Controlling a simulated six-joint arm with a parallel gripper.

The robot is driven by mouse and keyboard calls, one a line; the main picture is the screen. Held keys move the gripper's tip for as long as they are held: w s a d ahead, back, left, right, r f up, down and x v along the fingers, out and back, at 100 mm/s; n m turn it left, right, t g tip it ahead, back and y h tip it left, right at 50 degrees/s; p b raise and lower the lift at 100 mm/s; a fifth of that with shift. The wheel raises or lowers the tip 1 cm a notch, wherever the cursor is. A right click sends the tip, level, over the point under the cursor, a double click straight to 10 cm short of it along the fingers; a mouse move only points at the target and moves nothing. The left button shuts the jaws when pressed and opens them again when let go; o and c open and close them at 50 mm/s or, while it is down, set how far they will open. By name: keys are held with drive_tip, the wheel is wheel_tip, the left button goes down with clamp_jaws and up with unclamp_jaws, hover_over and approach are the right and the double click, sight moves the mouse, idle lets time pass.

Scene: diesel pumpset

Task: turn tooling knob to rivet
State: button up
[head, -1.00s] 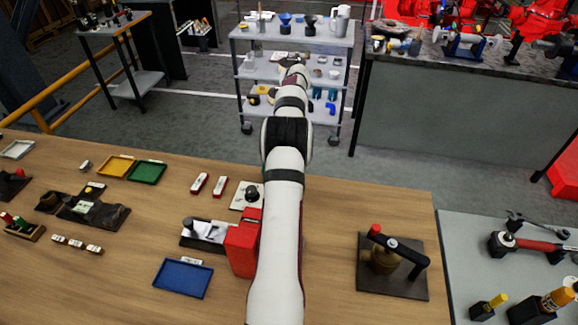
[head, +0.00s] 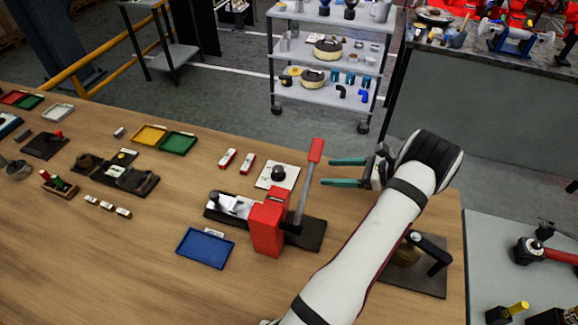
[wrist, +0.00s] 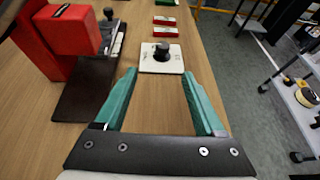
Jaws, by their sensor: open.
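The tooling knob is a black round knob (head: 278,173) on a white square plate (head: 266,184) on the wooden table. In the wrist view the knob (wrist: 161,51) stands on its plate (wrist: 150,66), ahead of and between my fingertips. My gripper (head: 332,172) is open and empty, its two green fingers pointing left toward the knob with a clear gap. The gripper also shows in the wrist view (wrist: 160,85). The red press (head: 267,228) with a raised red-tipped lever (head: 315,152) stands just left of my gripper on a dark base. Marks on the plate are too small to read.
Two red-and-white blocks (head: 237,160) lie beyond the plate. A blue tray (head: 204,249) is in front of the press. A dark fixture with a black handle (head: 429,250) is partly behind my arm. Bare table lies right of the knob plate.

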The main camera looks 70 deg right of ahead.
sight(280, 169)
drive_tip(key=x, duration=1.5)
drive_tip(key=shift+w+d+f, duration=0.1)
drive_tip(key=shift+w+d, duration=0.15)
drive_tip(key=shift+d, duration=0.05)
clamp_jaws()
